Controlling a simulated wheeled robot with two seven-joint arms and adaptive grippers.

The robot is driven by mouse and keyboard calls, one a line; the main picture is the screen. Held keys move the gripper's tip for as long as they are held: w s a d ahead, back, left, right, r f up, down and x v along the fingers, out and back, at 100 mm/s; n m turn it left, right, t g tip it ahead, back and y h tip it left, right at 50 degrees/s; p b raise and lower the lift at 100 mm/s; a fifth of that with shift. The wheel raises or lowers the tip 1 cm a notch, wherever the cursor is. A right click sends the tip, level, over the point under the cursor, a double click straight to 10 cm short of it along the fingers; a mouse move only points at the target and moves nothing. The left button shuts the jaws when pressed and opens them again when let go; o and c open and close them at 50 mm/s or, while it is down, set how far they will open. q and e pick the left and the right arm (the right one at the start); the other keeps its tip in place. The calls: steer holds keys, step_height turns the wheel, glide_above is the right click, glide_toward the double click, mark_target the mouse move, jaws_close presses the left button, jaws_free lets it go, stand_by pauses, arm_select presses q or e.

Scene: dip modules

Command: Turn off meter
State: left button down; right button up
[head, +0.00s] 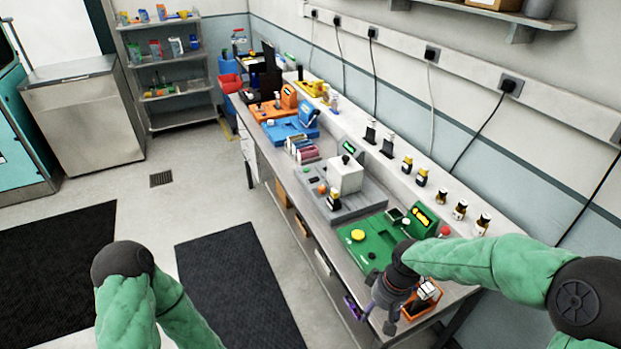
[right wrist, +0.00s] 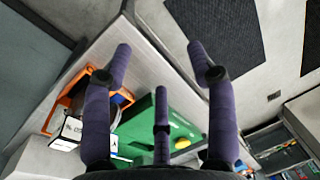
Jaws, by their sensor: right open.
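The green module (head: 375,238) sits near the front of the bench, with a yellow round knob (head: 358,236), a red button (head: 444,231) and a tilted panel with a lit display (head: 424,217). I cannot tell for certain which device is the meter. My right gripper (head: 375,312) is open and empty at the bench's front edge, beside the green module. In the right wrist view its purple fingers (right wrist: 162,82) are spread apart, with the green module (right wrist: 170,128) below and behind them. My arm hides part of the module. My left gripper is out of the picture.
An orange holder (right wrist: 64,99) with a white box (right wrist: 72,129) stands near the right gripper. A grey module (head: 350,205), blue module (head: 290,128) and orange module (head: 270,108) line the bench farther back. Small bottles (head: 460,209) stand along the wall side.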

steer(key=s+a+f+m+b, duration=0.1)
steer(key=s+a+f+m, duration=0.1)
steer(key=f, duration=0.7)
steer(key=s+a+f+m+y+b, duration=0.1)
steer(key=s+a+f, duration=0.3)
steer(key=f, duration=0.5)
steer(key=s+a+f+m+y+b, duration=0.1)
steer(key=s+a+f+m, duration=0.1)
steer(key=s+f, duration=0.4)
step_height(320, 180, down, 3)
steer(key=shift+s+a+f+m+b, duration=0.15)
steer(key=shift+a+m+b, duration=0.25)
steer(key=shift+a, duration=0.4)
